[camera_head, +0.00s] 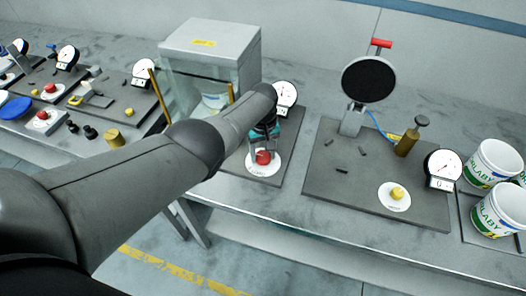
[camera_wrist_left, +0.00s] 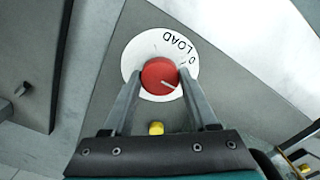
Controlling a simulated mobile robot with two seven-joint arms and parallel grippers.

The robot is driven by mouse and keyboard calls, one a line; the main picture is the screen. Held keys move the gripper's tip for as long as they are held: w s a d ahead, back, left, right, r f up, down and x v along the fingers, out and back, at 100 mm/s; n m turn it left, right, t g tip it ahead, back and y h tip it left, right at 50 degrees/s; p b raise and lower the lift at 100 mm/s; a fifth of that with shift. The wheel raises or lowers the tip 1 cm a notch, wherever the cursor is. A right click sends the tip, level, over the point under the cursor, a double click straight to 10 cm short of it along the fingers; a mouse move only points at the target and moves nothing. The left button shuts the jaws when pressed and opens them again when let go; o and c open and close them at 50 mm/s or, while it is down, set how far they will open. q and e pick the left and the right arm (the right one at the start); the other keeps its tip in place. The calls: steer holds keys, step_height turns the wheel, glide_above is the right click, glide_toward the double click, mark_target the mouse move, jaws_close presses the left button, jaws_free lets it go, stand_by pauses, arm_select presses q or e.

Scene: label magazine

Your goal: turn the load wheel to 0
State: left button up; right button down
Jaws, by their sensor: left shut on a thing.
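The load wheel is a red round knob (camera_wrist_left: 161,77) with a pale pointer line, on a white dial (camera_wrist_left: 133,54) marked LOAD. In the left wrist view the pointer line is towards the lower right of the knob, and a 0 is printed near the dial's right edge. In the head view the red knob (camera_head: 263,157) sits on its dial on a dark plate. My left gripper (camera_wrist_left: 159,84) has its fingers on both sides of the knob, shut on it. It also shows in the head view (camera_head: 265,148), reaching down from above. My right gripper is not in view.
A gauge (camera_head: 285,93) stands behind the wheel, partly hidden by my arm. A clear-sided box (camera_head: 210,60) is behind left. A second dark plate (camera_head: 330,190) with a yellow knob (camera_head: 397,194) lies right, and white buckets (camera_head: 497,160) stand at the far right.

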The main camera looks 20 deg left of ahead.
arm_select(q)
steer(key=n, duration=0.4)
steer(key=shift+w+r+n, duration=0.1)
steer(key=shift+n, duration=2.2)
steer(key=shift+a, duration=0.1)
steer(key=o, duration=1.4)
steer(key=shift+p, duration=0.35)
